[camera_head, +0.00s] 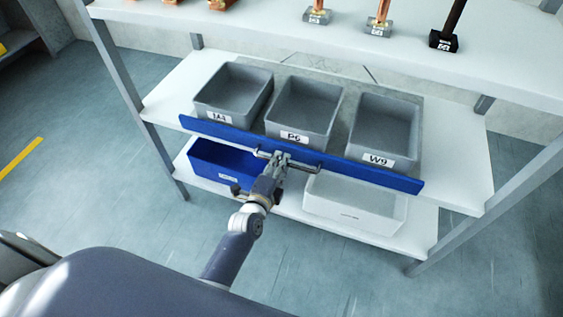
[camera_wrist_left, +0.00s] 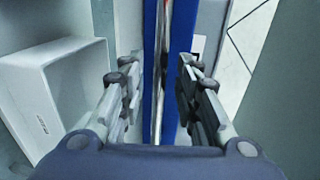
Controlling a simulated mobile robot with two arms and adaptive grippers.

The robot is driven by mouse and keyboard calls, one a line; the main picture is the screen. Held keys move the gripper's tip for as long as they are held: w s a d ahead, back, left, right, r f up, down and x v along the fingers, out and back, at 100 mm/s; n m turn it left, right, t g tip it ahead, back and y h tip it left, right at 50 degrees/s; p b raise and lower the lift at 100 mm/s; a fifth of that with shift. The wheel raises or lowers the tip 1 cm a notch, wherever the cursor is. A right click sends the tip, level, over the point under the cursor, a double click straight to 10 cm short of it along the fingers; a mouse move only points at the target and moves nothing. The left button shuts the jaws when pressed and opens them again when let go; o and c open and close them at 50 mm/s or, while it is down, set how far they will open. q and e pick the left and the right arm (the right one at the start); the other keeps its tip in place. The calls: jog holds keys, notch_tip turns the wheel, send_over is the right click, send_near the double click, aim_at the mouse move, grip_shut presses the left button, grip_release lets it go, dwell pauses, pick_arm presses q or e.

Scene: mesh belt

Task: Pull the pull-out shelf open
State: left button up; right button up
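The pull-out shelf has a long blue front panel (camera_head: 370,176) and carries three grey bins. The panel lies along the front edge of the rack's middle board. A metal bar handle (camera_head: 312,168) is fixed to the middle of the panel. It also shows in the left wrist view (camera_wrist_left: 161,75) as a thin bar in front of the blue. My left gripper (camera_head: 281,158) is at the handle. In the left wrist view my left gripper (camera_wrist_left: 157,88) has its fingers apart on both sides of the handle, with gaps visible. My right gripper is not in view.
The grey bins are labelled 1A4 (camera_head: 234,90), P6 (camera_head: 304,105) and W9 (camera_head: 383,130). Below stand a blue bin (camera_head: 213,163) and a white bin (camera_head: 355,206). Small labelled stands are on the top board (camera_head: 340,38). A rack post (camera_head: 500,205) stands at right.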

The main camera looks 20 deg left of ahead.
pick_arm(q)
jog(key=shift+x, duration=0.85)
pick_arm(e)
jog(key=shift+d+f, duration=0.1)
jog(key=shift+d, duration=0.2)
pick_arm(q)
jog(key=shift+c, duration=0.2)
grip_shut()
jog(key=shift+s, duration=0.1)
